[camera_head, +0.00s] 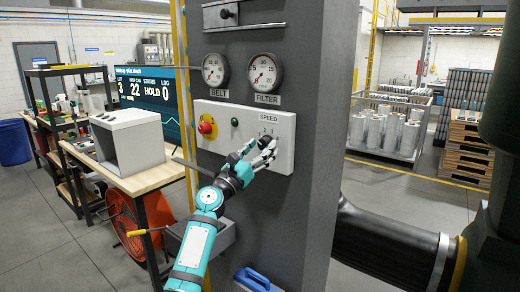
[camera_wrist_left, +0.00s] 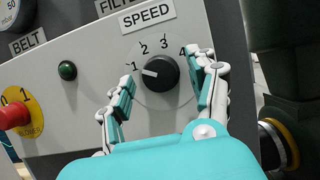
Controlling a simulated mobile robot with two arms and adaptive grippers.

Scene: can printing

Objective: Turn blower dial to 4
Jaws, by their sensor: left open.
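The black blower dial (camera_wrist_left: 160,74) sits under the SPEED label on the light panel (camera_head: 222,112), with the numbers 1 to 4 around it. Its white pointer mark is turned left, towards the 1. My left gripper (camera_wrist_left: 165,82) is open, with one finger to the left of the dial and one to the right. Both fingers look apart from the knob, though their distance from the panel is hard to judge. My right gripper is in neither view.
A red knob on a yellow plate (camera_head: 206,127) and a green button (camera_head: 235,122) sit left of the dial. BELT and FILTER gauges (camera_head: 265,73) are above. A blue-handled object (camera_head: 254,280) is low on the column. A workbench (camera_head: 130,180) stands to the left.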

